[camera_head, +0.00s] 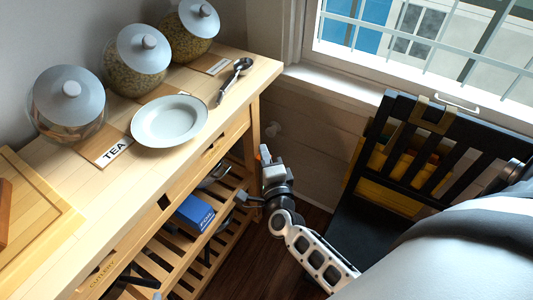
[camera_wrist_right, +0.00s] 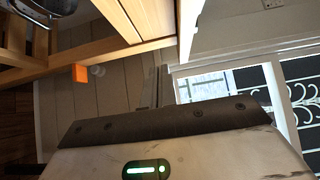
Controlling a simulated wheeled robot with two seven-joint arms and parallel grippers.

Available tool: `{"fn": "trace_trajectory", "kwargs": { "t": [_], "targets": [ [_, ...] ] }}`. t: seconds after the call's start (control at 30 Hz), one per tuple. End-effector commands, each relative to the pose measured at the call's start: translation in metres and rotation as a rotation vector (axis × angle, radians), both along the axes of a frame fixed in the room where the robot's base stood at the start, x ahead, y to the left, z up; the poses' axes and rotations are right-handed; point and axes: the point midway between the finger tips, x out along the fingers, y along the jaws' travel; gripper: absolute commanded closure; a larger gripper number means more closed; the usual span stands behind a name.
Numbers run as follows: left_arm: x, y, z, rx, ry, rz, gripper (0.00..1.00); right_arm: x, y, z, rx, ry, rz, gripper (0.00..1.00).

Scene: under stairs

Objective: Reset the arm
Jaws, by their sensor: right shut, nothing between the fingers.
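My right arm comes in from the lower right of the head view. Its right gripper (camera_head: 246,198) is low beside the right end of the wooden table, near the lower shelf. Its jaws are shut with nothing held. My left gripper cannot be made out in the head view.
The wooden table (camera_head: 60,195) carries a white plate (camera_head: 169,120), several lidded jars and a metal scoop (camera_head: 235,80). A blue box (camera_head: 194,214) lies on the slatted shelf below. A black chair (camera_head: 360,235) stands at right, below the window.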

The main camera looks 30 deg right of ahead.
Motion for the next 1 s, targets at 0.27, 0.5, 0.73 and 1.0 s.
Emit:
{"fn": "trace_trajectory", "kwargs": {
  "t": [0.27, 0.5, 0.73, 1.0],
  "targets": [
    [0.000, 0.000, 0.001, -0.002, 0.001, 0.004, 0.31, -0.009, 0.002, 0.000, 0.001, -0.001, -0.001, 1.00],
    [0.000, 0.000, 0.001, -0.001, 0.003, 0.004, 0.31, -0.032, 0.036, -0.006, -0.302, 0.118, 0.212, 1.00],
    [0.000, 0.000, 0.000, -0.002, 0.005, 0.005, 0.31, -0.120, 0.091, -0.045, -1.114, 0.407, 0.705, 1.00],
    [-0.001, 0.000, 0.000, -0.001, 0.006, 0.004, 0.31, -0.169, 0.089, -0.062, -1.504, 0.546, 0.912, 1.00]
  ]
}}
